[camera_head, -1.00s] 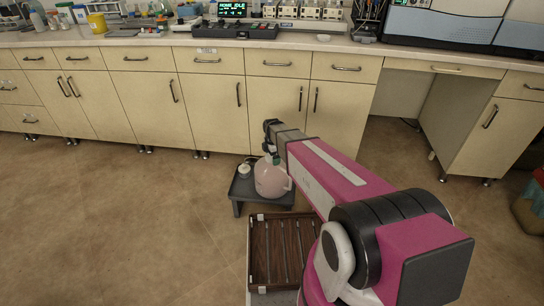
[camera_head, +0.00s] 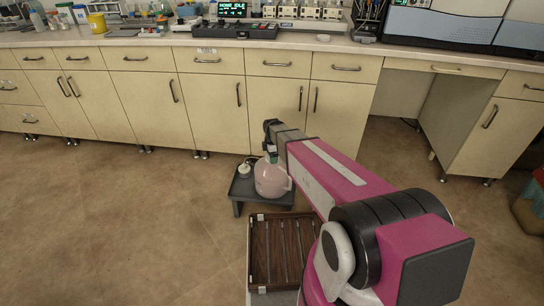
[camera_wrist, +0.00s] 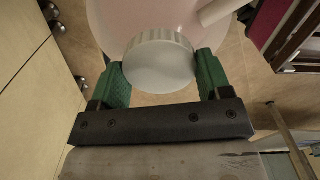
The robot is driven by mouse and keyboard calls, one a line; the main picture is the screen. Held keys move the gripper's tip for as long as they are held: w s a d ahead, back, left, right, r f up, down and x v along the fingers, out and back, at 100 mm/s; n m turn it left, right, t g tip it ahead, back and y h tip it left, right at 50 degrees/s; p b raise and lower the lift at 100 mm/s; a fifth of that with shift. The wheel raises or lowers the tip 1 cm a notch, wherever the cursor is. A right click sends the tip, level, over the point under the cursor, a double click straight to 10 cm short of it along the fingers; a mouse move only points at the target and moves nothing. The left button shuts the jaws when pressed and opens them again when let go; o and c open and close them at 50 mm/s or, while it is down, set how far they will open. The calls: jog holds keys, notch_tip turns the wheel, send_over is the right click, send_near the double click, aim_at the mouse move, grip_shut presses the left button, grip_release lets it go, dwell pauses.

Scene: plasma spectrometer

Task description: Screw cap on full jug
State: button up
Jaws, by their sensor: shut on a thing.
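The jug (camera_head: 270,181) is a translucent, pinkish, round vessel with a side handle. It stands upright on a small dark grey stool (camera_head: 241,190) on the floor. My gripper (camera_wrist: 163,70) has two green fingers, one on each side of a white ribbed cap (camera_wrist: 158,62), and is shut on it. In the wrist view the cap lies in front of the jug's pinkish body. My gripper is at the top of the jug in the head view. The jug's neck is hidden, so I cannot tell how the cap sits on it.
A small white object (camera_head: 244,170) stands on the stool left of the jug. A brown slatted tray (camera_head: 259,252) lies in front of the stool. Closed cabinets (camera_head: 212,112) stand behind, under a cluttered bench. The floor at left is clear.

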jog(key=shift+m, duration=0.4)
jog(key=o, duration=1.1)
jog(key=shift+o, duration=0.2)
notch_tip(320, 180, up, 11)
jog(key=s+d+r+m, duration=0.1)
jog(key=s+d+m, duration=0.6)
jog(key=s+m, duration=0.2)
jog(key=s+d+r+m, duration=0.2)
jog(key=s+d+m, duration=0.5)
jog(key=s+m, duration=0.3)
jog(key=shift+s+r, duration=0.2)
jog(key=shift+s, duration=0.75)
